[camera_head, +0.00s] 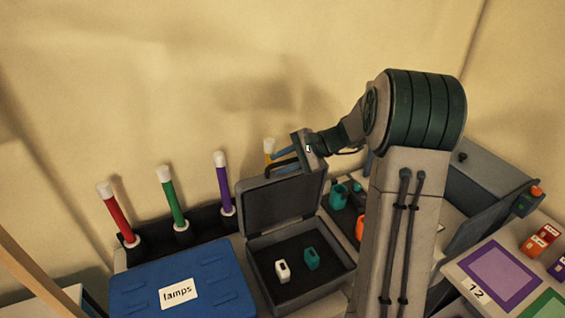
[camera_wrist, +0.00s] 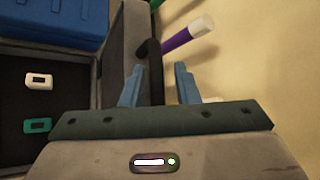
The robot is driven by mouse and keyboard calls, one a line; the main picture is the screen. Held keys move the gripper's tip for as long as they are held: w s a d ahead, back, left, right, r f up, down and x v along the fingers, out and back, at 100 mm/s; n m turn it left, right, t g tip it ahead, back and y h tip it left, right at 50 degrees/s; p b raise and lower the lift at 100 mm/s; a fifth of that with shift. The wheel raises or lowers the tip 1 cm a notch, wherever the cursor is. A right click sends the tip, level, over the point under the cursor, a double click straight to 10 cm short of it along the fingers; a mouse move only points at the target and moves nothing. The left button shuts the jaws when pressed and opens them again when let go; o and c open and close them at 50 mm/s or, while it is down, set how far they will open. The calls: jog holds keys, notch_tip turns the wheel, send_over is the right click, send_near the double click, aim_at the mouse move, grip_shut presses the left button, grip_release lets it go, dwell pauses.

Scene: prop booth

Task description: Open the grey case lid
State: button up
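The grey case (camera_head: 256,258) stands open in the head view, its lid (camera_head: 284,205) raised roughly upright at the back. A white piece (camera_head: 282,271) and a teal piece (camera_head: 311,259) lie inside; the wrist view also shows the white piece (camera_wrist: 39,80) and the teal one (camera_wrist: 37,125). My gripper (camera_head: 273,161) is at the lid's top edge, by its dark handle.
A blue case labelled lamps (camera_head: 215,268) lies left of the grey case. Red (camera_head: 119,214), green (camera_head: 172,198) and purple (camera_head: 224,184) wands stand behind it.

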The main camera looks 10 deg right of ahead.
jog(key=shift+s+f, duration=0.1)
jog(key=shift+f, duration=0.2)
jog(key=b+v, duration=0.3)
jog(key=v, duration=1.1)
jog(key=shift+r, duration=0.25)
